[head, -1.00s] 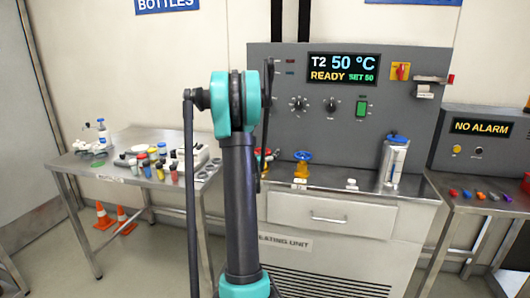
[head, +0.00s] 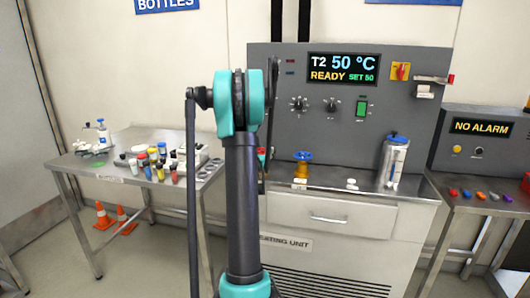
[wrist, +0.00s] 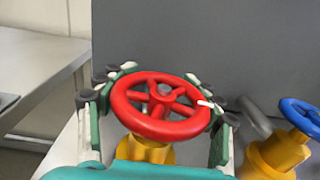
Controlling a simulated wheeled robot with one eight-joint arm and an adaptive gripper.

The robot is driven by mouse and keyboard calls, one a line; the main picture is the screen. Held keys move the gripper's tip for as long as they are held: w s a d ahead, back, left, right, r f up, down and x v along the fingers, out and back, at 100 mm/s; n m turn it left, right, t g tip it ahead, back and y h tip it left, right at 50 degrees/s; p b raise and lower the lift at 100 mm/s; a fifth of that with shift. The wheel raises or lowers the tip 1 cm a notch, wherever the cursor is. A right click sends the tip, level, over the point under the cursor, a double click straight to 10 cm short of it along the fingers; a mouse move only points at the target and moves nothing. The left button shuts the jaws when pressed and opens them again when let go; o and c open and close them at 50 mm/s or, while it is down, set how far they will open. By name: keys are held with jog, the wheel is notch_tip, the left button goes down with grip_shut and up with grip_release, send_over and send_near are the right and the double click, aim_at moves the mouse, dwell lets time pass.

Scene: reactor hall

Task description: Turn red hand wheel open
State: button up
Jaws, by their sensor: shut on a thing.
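The red hand wheel (wrist: 160,106) sits on a yellow valve body (wrist: 145,150) in the wrist view. My gripper (wrist: 160,88) has one finger on each side of the wheel and is shut on its rim. A small white mark shows on the wheel's right rim. In the head view my arm hides most of the red hand wheel (head: 262,154); only a sliver of red shows beside it.
A blue hand wheel (head: 303,156) on a yellow valve stands close to the right; it also shows in the wrist view (wrist: 302,116). A grey control panel (head: 420,75) rises behind. A metal canister (head: 394,163) stands farther right. A table with bottles (head: 110,180) is at left.

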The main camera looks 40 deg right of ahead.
jog(key=n+t+y, duration=0.3)
jog(key=shift+w+a+t+y, duration=0.2)
jog(key=shift+t+y, duration=0.1)
jog(key=n+t+y, duration=0.1)
jog(key=n+y, duration=0.1)
jog(key=y, duration=0.1)
jog(key=a+n+t+y, duration=0.1)
jog(key=y, duration=0.1)
jog(key=shift+w+n+t, duration=0.25)
jog(key=shift+n+t, duration=0.05)
jog(key=shift+n, duration=0.1)
jog(key=n+y, duration=0.1)
jog(key=y, duration=0.1)
jog(key=a+n+y, duration=0.1)
jog(key=n+y, duration=0.1)
jog(key=y, duration=0.1)
jog(key=shift+w+t, duration=0.15)
jog(key=shift+t, duration=0.25)
jog(key=shift+a+n+y, duration=0.25)
jog(key=shift+n+y, duration=0.55)
jog(key=shift+y, duration=0.35)
jog(key=shift+a+n+y, duration=0.2)
jog(key=shift+n+y, duration=0.6)
jog(key=shift+y, duration=0.35)
jog(key=shift+c, duration=0.2)
jog(key=shift+a+g, duration=0.1)
jog(key=shift+g, duration=0.2)
jog(key=o, duration=1.3)
